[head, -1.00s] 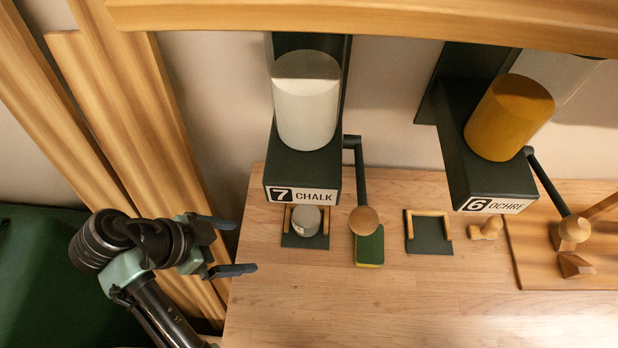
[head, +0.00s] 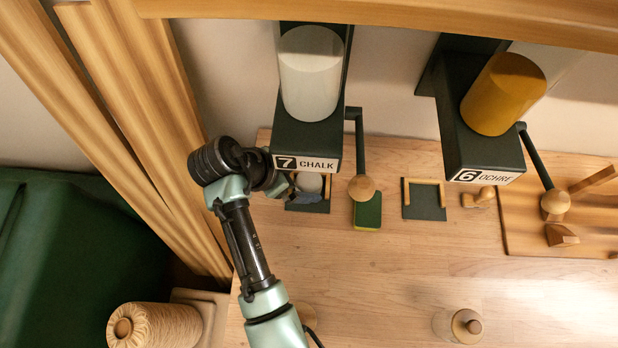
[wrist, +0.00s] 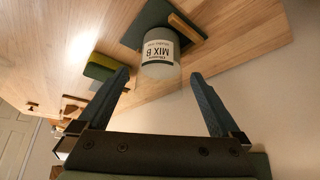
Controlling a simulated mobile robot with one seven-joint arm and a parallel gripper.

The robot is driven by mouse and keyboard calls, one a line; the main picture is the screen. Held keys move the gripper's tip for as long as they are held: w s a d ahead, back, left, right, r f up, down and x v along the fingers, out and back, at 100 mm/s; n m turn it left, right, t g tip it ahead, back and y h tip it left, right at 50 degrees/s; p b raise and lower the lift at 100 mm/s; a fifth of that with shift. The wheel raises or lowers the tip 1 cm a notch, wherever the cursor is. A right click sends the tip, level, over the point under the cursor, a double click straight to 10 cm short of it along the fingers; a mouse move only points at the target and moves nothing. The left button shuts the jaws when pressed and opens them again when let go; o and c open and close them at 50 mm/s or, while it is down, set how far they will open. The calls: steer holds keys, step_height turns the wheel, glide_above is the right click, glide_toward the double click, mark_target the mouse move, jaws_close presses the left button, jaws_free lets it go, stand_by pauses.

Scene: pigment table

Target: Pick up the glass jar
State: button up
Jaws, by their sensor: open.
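The glass jar (wrist: 160,55) has a pale body and a white "MIX B" label in the wrist view. It stands on a dark pad (wrist: 150,22) with wooden rails. In the head view the jar (head: 310,182) is under the chalk dispenser, partly covered by my gripper. My gripper (wrist: 160,77) is open and empty, pointing at the jar. In the wrist view the jar shows just beyond and between its two dark fingertips. In the head view my gripper (head: 291,190) is beside the jar, its fingers partly hidden.
The chalk dispenser (head: 318,139) overhangs the jar, with its lever and wooden ball (head: 361,188) to the right. A green and yellow sponge (head: 368,212) and an empty dark pad (head: 424,203) lie further right. A knobbed pale cylinder (head: 448,325) stands at the front.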

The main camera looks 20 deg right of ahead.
mark_target(308, 180)
steer(key=shift+x, duration=1.9)
jaws_close()
steer(key=shift+a, duration=0.1)
